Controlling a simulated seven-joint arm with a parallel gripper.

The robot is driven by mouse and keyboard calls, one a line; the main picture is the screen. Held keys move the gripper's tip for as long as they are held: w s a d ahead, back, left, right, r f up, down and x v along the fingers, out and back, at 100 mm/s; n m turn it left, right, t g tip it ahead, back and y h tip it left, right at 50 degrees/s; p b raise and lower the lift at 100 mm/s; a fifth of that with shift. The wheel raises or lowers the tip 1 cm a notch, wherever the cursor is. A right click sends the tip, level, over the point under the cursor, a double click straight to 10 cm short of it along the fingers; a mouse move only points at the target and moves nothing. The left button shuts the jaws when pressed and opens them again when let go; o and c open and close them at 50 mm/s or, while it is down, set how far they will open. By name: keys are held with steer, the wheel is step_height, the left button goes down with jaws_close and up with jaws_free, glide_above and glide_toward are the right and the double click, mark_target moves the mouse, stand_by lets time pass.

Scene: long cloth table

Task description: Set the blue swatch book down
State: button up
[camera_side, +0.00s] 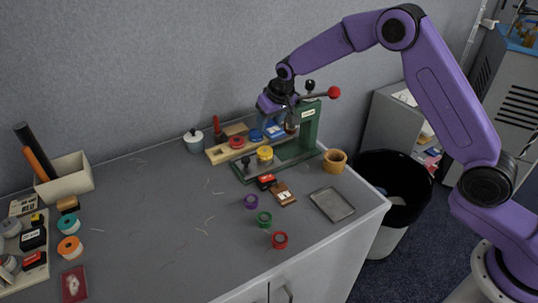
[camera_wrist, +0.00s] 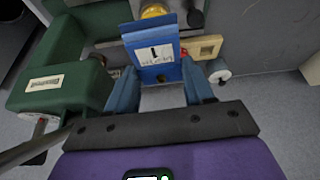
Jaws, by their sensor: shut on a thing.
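The blue swatch book (camera_wrist: 150,42) has a white label with a "1" and fills the upper middle of the wrist view. My gripper (camera_wrist: 160,78) is shut on its near end, with one blue finger at each side. In the side view, my gripper (camera_side: 275,119) points down beside the green press, and the blue book (camera_side: 274,131) shows small beneath it. The book appears to be above the wooden rack and press; the exact gap below it cannot be told.
The green press (camera_side: 308,125) with a red-knobbed lever stands close right of my gripper. A wooden rack (camera_side: 217,154) is on the left. A brown swatch book (camera_side: 283,195), small rings and a grey tray (camera_side: 332,205) lie in front. The table's middle left (camera_side: 150,200) is mostly clear.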

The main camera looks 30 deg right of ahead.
mark_target(273, 129)
steer(key=shift+w+r+m, duration=0.15)
steer(key=shift+w+m, duration=0.15)
steer(key=shift+w, duration=0.45)
steer(key=shift+w+f, duration=0.1)
steer(key=shift+f, duration=4.8)
steer(key=shift+f, duration=0.15)
steer(key=o, duration=1.1)
steer(key=shift+o, duration=0.2)
steer(key=v, duration=1.1)
steer(key=shift+a+r, duration=0.15)
steer(key=shift+r, duration=0.05)
steer(key=shift+s+r, duration=0.25)
steer(key=shift+r, duration=0.15)
